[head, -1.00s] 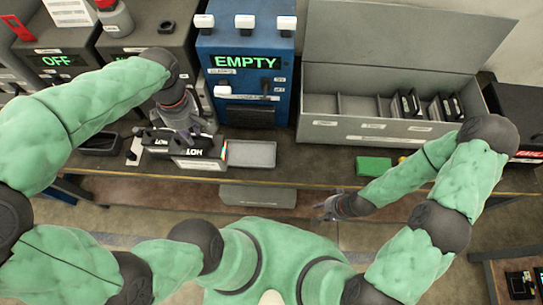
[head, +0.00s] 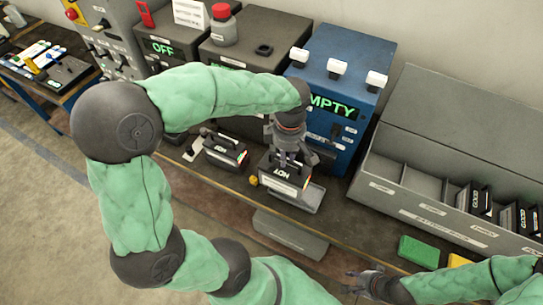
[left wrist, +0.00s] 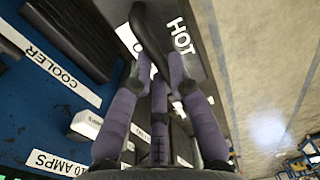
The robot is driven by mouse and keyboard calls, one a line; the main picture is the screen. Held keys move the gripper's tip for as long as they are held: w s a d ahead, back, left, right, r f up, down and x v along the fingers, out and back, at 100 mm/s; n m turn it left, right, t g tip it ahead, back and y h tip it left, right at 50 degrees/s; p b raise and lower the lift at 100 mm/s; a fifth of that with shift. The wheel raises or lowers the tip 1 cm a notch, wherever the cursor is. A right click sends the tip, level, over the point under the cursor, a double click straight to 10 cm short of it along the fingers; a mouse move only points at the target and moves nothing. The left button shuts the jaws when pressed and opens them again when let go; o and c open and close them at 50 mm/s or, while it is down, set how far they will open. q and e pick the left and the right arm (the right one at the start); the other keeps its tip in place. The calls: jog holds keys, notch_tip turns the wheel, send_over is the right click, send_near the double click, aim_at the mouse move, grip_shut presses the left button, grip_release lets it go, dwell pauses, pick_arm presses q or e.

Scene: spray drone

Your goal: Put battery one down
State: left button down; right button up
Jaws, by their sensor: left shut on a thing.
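My left gripper (head: 286,158) is shut on the handle of a black battery (head: 284,178) with a white "HOT" label. In the left wrist view the purple fingers (left wrist: 158,85) close around the dark handle, with the battery's "HOT" label (left wrist: 181,38) beside them. The battery is over the left part of a shallow grey tray (head: 310,200); I cannot tell whether it touches the tray floor. A second black battery (head: 222,155) stands on the bench to the left. My right gripper (head: 352,284) looks open and empty, low in front of the bench.
The blue cooler box (head: 335,75), its display partly hidden and reading "MPTY", stands behind the tray. A grey battery rack (head: 420,205) with several batteries is at right. A green block (head: 419,251) and a yellow block (head: 459,260) lie before it. Dark chargers (head: 243,50) stand behind my left arm.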

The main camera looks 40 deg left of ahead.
pick_arm(q)
jog(key=w+d+f+b, duration=0.2)
jog(key=w+f, duration=0.2)
jog(key=f, duration=0.4)
jog(key=shift+w+d+f, duration=0.4)
jog(key=shift+f, duration=0.2)
jog(key=c, duration=1.2)
grip_release()
jog(key=shift+s, duration=0.15)
jog(key=shift+d, duration=0.1)
notch_tip(320, 180, up, 12)
jog(key=p, duration=0.2)
jog(key=shift+r+p, duration=0.1)
jog(key=shift+p, duration=0.2)
